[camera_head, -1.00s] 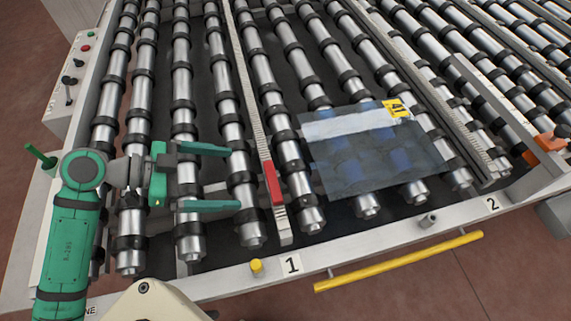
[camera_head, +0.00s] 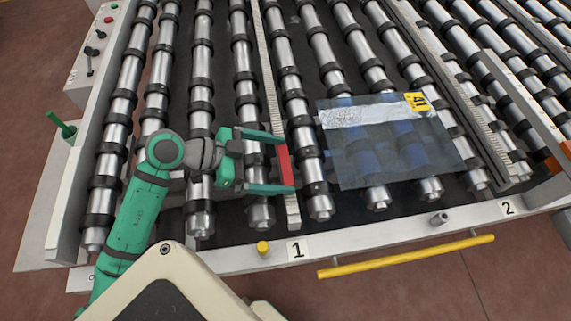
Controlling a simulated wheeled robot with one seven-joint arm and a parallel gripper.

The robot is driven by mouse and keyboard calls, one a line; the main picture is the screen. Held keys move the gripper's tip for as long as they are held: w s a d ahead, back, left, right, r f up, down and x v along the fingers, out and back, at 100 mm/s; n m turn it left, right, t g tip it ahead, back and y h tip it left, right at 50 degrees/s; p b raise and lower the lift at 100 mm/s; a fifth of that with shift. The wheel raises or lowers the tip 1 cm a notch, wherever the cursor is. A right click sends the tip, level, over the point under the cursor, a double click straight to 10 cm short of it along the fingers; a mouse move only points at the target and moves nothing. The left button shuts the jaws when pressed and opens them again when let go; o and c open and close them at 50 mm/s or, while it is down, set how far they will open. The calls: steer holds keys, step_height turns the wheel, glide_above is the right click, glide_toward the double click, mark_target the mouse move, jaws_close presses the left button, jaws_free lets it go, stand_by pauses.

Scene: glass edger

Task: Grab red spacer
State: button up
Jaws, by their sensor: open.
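The red spacer (camera_head: 286,166) is a small red block on the light toothed rail (camera_head: 271,90) above the label 1. My green gripper (camera_head: 280,163) is open, with its two fingers pointing right. One fingertip is near the spacer's far end and the other near its close end. The spacer shows between the fingertips. I cannot tell whether the fingers touch it or how high they are above the rail.
Rollers with black rings (camera_head: 246,100) fill the machine bed. A glass sheet with a yellow tag (camera_head: 380,160) lies to the right of the spacer. A yellow bar (camera_head: 405,257) and a yellow knob (camera_head: 263,248) are at the front edge.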

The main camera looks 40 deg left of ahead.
steer(key=shift+w+d+f, duration=0.1)
steer(key=shift+w+f, duration=0.05)
steer(key=shift+w, duration=0.05)
steer(key=c, duration=0.7)
